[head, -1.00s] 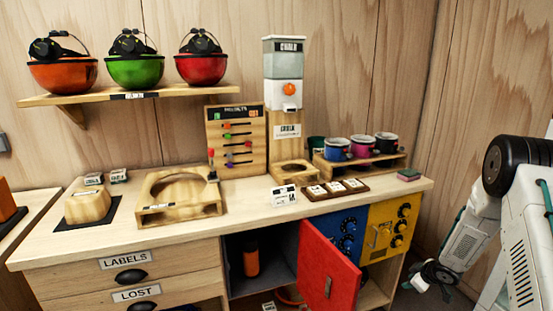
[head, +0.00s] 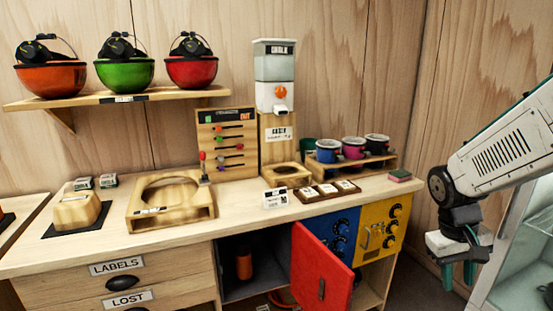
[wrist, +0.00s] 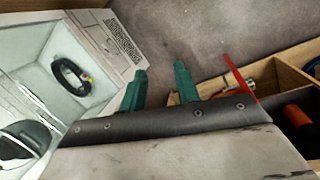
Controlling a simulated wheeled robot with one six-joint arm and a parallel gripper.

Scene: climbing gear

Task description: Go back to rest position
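My gripper (head: 459,275) hangs at the right of the head view, past the right end of the workbench (head: 130,245), with its fingers pointing down. In the wrist view its two green fingers (wrist: 160,85) stand apart with only grey floor between them. It is open and holds nothing. The yellow panel with black knobs (head: 377,230) at the bench's right end is to the left of my gripper, with a gap between them.
The red door (head: 320,268) stands open at the bench front; its edge also shows in the wrist view (wrist: 238,75). An orange cylinder (head: 244,264) is inside the cupboard. Cups, a chalk dispenser (head: 275,75) and a wooden ring stand (head: 140,212) are on top. Helmets sit on the shelf.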

